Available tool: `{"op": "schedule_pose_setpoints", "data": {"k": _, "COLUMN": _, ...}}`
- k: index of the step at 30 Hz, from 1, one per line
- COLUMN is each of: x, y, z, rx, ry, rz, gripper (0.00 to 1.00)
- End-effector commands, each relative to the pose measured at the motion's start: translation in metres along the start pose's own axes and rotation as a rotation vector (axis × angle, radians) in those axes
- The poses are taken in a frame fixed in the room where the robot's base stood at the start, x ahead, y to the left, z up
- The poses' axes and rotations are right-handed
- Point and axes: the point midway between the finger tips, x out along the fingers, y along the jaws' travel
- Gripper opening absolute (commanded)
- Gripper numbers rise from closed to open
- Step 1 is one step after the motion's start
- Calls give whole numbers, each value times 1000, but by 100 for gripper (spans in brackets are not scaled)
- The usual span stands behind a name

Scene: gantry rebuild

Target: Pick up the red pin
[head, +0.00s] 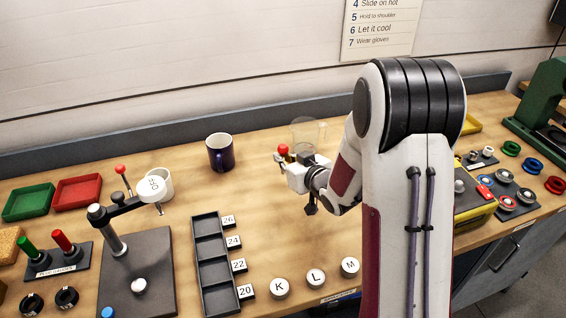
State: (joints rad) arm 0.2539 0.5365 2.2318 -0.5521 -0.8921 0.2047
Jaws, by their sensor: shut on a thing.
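The red pin shows as a round red head (283,149) at the far left side of my gripper (298,157), in the middle of the table. My gripper is shut on the pin, and the red head stands out at the jaws. The white wrist hides the pin's lower part and most of the fingers. I cannot tell whether the pin touches the table.
A clear glass (307,133) stands close behind my gripper, and a dark blue mug (219,153) stands to the left. A black compartment tray (212,266), a stand with a lever (117,245) and round K, L, M pieces (316,279) are nearer. Bare wood lies between.

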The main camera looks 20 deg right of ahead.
Motion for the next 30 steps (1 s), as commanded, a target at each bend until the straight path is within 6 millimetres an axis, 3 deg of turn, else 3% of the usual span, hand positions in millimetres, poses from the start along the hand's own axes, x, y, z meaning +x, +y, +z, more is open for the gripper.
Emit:
{"op": "schedule_pose_setpoints", "data": {"k": 16, "x": -22, "y": 0, "z": -61, "rx": -2, "ry": 4, "rz": -1, "gripper": 0}}
{"op": "schedule_pose_setpoints", "data": {"k": 30, "x": -27, "y": 0, "z": -74, "rx": 0, "ry": 0, "rz": -1, "gripper": 0}}
